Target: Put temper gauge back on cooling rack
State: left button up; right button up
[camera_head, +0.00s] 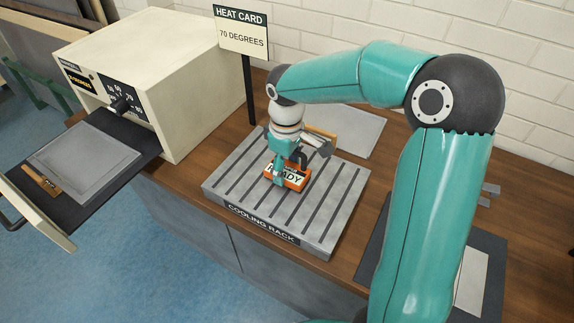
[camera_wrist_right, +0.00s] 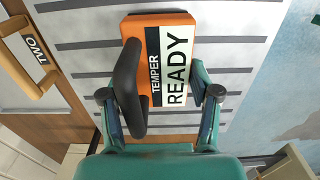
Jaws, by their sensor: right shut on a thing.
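The temper gauge (camera_head: 290,180) is an orange block with a "READY" label and a black handle; it also shows in the right wrist view (camera_wrist_right: 178,20), reading "TEMPER READY". My right gripper (camera_wrist_right: 165,105) is shut on the gauge, coming down from above in the head view (camera_head: 287,168). The gauge is over the middle of the cooling rack (camera_head: 224,187), a grey slotted block with a "COOLING RACK" front label. It is on or just above the slats; I cannot tell which. My left gripper is out of view.
A cream oven (camera_head: 190,75) at left has its drawer (camera_head: 150,150) out, holding a grey panel (camera_head: 90,160). A heat card (camera_head: 241,32) reads "70 DEGREES". Another panel (camera_head: 358,128) lies behind the rack; its wooden handle (camera_wrist_right: 18,68) is marked "TWO". A dark mat (camera_head: 490,265) lies right.

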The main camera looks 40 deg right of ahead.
aim_at(286, 169)
jog(key=shift+f, duration=0.1)
jog(key=o, duration=1.5)
jog(key=shift+r, duration=0.25)
notch_tip(286, 169, up, 12)
jog(key=shift+f+p, duration=0.1)
jog(key=shift+p, duration=0.55)
